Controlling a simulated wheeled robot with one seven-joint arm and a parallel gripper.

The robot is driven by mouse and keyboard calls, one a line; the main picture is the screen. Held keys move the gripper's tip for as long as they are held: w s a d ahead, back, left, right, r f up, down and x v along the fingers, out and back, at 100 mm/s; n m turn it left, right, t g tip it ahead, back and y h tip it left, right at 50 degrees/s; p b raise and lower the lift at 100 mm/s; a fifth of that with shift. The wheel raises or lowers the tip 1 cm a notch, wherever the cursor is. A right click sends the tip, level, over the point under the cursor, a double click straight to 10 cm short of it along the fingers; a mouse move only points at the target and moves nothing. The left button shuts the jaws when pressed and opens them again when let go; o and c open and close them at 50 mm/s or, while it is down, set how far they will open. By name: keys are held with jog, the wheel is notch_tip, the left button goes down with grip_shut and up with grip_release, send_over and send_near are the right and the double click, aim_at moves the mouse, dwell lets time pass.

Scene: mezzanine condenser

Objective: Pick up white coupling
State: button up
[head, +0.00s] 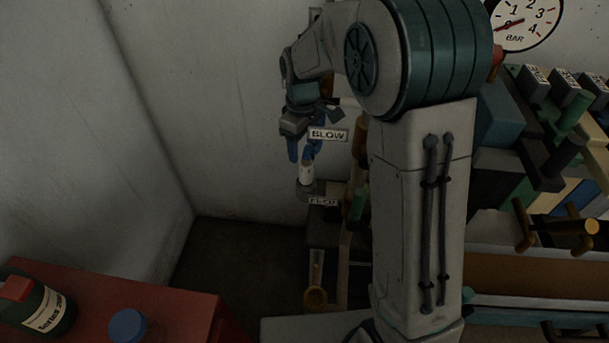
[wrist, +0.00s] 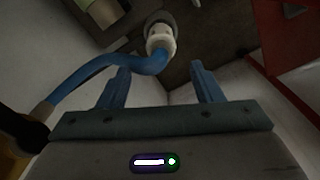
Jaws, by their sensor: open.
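The white coupling (wrist: 160,40) is in the upper middle of the wrist view, seated against a dark round fitting (wrist: 158,20). A blue hose (wrist: 128,62) runs from the coupling to the left, across the left finger. In the head view the small white coupling (head: 306,173) stands roughly upright just below my gripper (head: 303,153). My gripper is open, its two blue fingers pointing toward the coupling. In the wrist view the coupling lies beyond the tips of my gripper (wrist: 160,68), roughly centred between them. I see nothing held.
A red table (head: 170,300) with a dark bottle (head: 45,308) and a blue-capped item (head: 128,323) stands at lower left. A "BLOW" sign (head: 328,134) is beside my gripper. Pipes and valve blocks crowd the right, with a pressure gauge (head: 524,22) above. Bare wall lies left of my gripper.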

aim_at(306, 172)
jog(key=f, duration=0.4)
jog(key=shift+d, duration=0.25)
jog(key=f, duration=0.2)
jog(key=s+f, duration=0.1)
jog(key=f, duration=0.1)
jog(key=shift+d+f, duration=0.2)
jog(key=shift+f, duration=0.5)
jog(key=c, duration=1.3)
